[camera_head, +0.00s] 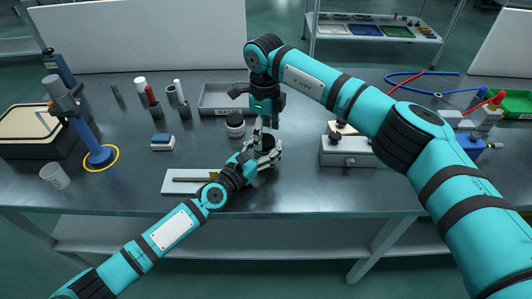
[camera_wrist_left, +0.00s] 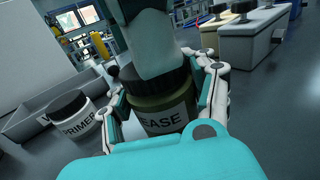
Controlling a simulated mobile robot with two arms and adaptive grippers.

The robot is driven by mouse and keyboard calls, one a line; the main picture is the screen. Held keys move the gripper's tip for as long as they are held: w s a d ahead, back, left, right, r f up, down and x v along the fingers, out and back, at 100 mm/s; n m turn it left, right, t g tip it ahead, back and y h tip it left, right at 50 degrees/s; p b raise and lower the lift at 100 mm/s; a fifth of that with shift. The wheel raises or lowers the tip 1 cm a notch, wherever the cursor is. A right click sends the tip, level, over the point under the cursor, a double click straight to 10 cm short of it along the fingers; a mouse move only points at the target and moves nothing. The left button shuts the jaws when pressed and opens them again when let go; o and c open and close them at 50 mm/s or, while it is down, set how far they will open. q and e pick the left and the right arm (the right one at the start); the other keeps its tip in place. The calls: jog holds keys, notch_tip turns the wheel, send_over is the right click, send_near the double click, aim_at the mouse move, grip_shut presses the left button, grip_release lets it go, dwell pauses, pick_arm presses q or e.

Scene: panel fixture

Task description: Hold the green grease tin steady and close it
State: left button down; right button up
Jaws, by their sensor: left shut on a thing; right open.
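The green grease tin (camera_wrist_left: 165,117) stands upright in the left wrist view, with part of its label showing. A black top (camera_wrist_left: 150,85) is on it; I cannot tell how firmly it sits. My left gripper (camera_head: 266,156) is shut around the tin's sides, with fingers on both sides in the left wrist view. My right gripper (camera_head: 262,124) points down right above the tin and is open. A pale grey part, probably of it, covers the middle of the top in the left wrist view. In the head view the grippers mostly hide the tin.
A black-lidded primer jar (camera_wrist_left: 75,115) stands close to the left, also in the head view (camera_head: 235,125). A grey waste tray (camera_head: 222,100) lies behind. A grey box fixture (camera_head: 346,152) is to the right. A white board (camera_head: 190,181) lies under my left forearm.

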jog(key=shift+f, duration=0.95)
jog(key=c, duration=1.2)
jog(key=m, duration=0.3)
jog(key=shift+c, duration=0.2)
jog(key=o, duration=1.3)
